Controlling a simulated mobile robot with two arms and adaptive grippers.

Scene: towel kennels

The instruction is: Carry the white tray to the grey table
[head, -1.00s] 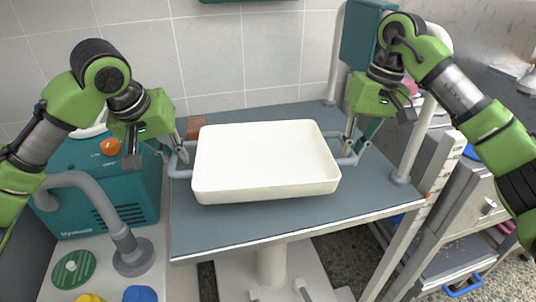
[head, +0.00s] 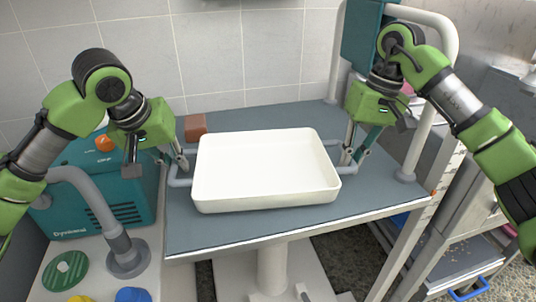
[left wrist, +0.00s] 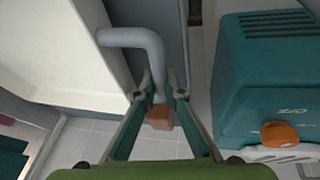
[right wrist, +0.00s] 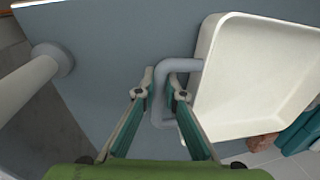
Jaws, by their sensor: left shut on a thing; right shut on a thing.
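The white tray (head: 265,170) is a shallow, empty rectangular pan with a grey handle at each end. It is level over the grey table (head: 225,233); I cannot tell whether its underside touches the top. My left gripper (head: 182,163) is shut on the left handle (head: 180,181), which also shows between its fingers in the left wrist view (left wrist: 150,50). My right gripper (head: 347,160) is shut on the right handle (head: 349,168). In the right wrist view that handle (right wrist: 161,105) passes between the fingers beside the tray wall (right wrist: 205,85).
A reddish-brown block (head: 195,126) is behind the tray's left corner. A teal machine (head: 95,205) stands left of the table. A white post (head: 420,140) rises at the table's right, with a metal cart (head: 460,220) beyond. A tiled wall (head: 240,60) is behind. The tabletop's front strip is clear.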

